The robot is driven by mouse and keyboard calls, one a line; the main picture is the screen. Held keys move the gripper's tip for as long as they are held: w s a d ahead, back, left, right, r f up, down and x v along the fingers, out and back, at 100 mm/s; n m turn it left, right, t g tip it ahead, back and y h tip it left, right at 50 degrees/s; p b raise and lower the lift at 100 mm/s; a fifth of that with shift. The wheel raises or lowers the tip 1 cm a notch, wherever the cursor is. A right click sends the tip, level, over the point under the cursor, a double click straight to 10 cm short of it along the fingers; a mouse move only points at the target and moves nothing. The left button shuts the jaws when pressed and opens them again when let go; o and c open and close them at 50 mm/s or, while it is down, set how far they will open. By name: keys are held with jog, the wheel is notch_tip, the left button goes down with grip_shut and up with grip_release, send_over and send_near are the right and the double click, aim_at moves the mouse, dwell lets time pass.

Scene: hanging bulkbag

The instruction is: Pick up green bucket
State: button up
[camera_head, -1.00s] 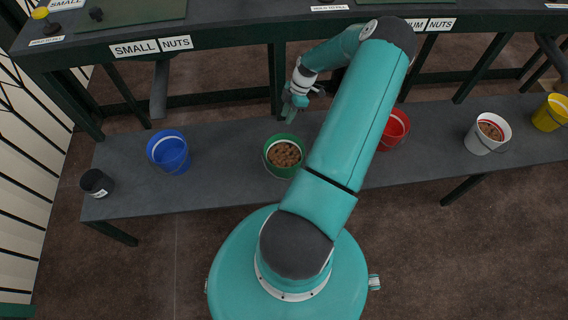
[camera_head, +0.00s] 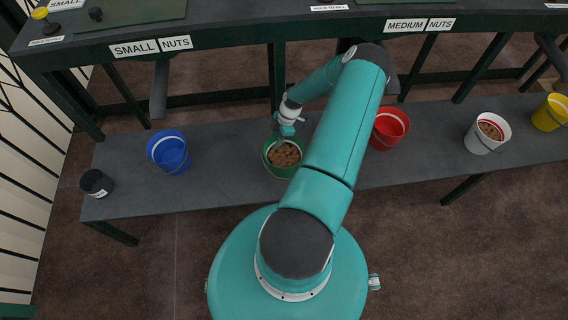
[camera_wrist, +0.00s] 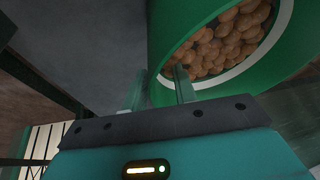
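The green bucket (camera_head: 283,171) stands on the grey bench, filled with brown nuts. In the wrist view the green bucket (camera_wrist: 221,50) fills the upper right, with its pale inner band and the nuts showing. My gripper (camera_head: 284,136) is at the bucket's far rim in the head view. In the wrist view my gripper (camera_wrist: 160,88) has two fingers apart, one overlapping the bucket's rim and the other outside its wall. The gripper looks open. I cannot tell whether either finger touches the bucket.
A blue bucket (camera_head: 170,155) and a black cup (camera_head: 97,183) stand to the left. A red bucket (camera_head: 391,128), a white bucket (camera_head: 487,134) and a yellow bucket (camera_head: 551,113) stand to the right. A labelled shelf (camera_head: 230,42) runs behind and above the bench (camera_head: 220,165).

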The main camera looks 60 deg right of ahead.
jog(key=shift+f, duration=0.1)
grip_shut()
dwell(1.3)
